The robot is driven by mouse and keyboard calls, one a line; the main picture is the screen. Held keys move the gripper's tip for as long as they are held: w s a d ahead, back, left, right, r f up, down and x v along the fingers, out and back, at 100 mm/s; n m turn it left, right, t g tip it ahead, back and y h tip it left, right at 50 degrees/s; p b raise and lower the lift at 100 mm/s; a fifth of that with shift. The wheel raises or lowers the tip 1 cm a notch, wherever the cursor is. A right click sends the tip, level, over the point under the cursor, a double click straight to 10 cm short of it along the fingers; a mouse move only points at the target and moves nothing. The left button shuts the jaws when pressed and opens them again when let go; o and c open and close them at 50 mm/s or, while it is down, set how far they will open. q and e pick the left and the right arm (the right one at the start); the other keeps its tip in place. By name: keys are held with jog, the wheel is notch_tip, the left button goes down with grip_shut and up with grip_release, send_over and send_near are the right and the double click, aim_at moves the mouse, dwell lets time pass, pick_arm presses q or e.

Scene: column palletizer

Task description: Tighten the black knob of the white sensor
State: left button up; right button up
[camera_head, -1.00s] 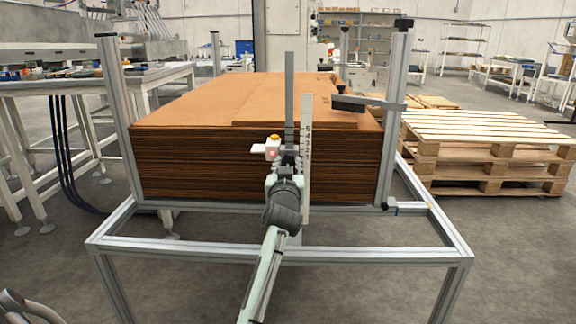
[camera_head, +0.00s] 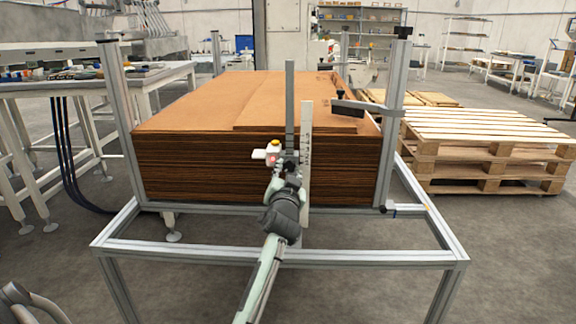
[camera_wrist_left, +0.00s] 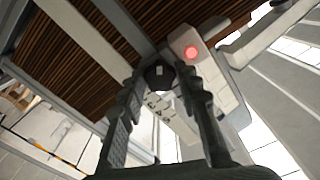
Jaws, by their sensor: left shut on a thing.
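The white sensor (camera_head: 259,154) is a small block with a yellow and orange top and a red light, on the upright grey post (camera_head: 290,95) before the cardboard stack. In the left wrist view the sensor (camera_wrist_left: 217,85) is right of the fingers, its red light lit. The black knob (camera_wrist_left: 158,74) is between the fingertips of my left gripper (camera_wrist_left: 162,84), which is shut on it. In the head view, my left gripper (camera_head: 287,170) reaches up to the post just below and right of the sensor and hides most of the knob.
A white numbered scale (camera_head: 306,190) stands right beside my gripper. The brown cardboard stack (camera_head: 205,165) is close behind. An aluminium frame (camera_head: 340,256) surrounds the work area, with tall posts at both sides. Wooden pallets (camera_head: 485,155) stand to the right.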

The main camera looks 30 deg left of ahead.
pick_arm(q)
jog(key=shift+r+m, duration=0.2)
jog(key=shift+m, duration=0.2)
jog(key=m+p, duration=0.4)
jog(key=m, duration=0.3)
jog(key=shift+a+r, duration=0.1)
jog(key=shift+m+p, duration=0.6)
jog(key=shift+m, duration=1)
pick_arm(e)
notch_tip(320, 180, down, 12)
jog(key=g, duration=0.1)
jog(key=shift+w+d+g, duration=0.15)
jog(key=shift+d+g, duration=0.15)
jog(key=shift+d, duration=0.1)
jog(key=shift+f, duration=0.1)
pick_arm(q)
jog(key=o, duration=1.2)
jog(key=shift+c, duration=0.2)
jog(key=shift+f, duration=0.2)
